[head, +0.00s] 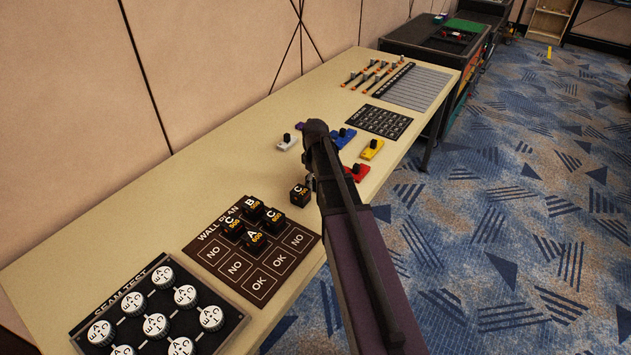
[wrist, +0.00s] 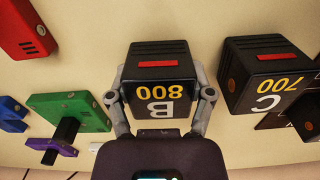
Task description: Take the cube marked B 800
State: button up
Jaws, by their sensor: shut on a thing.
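The cube marked B 800 (wrist: 161,88) is black with yellow and white print and a red bar. It sits between the two grey fingers of my gripper (wrist: 160,100) in the wrist view, and the fingers press its two sides. I cannot tell whether it rests on the table or is slightly lifted. In the head view my arm hides this cube and nearly all of my gripper. The cube marked C 700 (wrist: 266,78) stands close by on the right in the wrist view, apart from the fingers; it also shows in the head view (head: 300,195).
The wall plan board (head: 208,247) holds several black cubes on the table (head: 205,170). The seam test tray (head: 240,316) is nearer. Red (wrist: 28,35), green (wrist: 75,108), blue (wrist: 12,114) and purple (wrist: 48,146) pieces lie left of the held cube in the wrist view.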

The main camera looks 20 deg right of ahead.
jog(key=shift+r, duration=0.2)
notch_tip(320, 180, up, 10)
jog(key=p, duration=1)
jog(key=shift+f, duration=0.2)
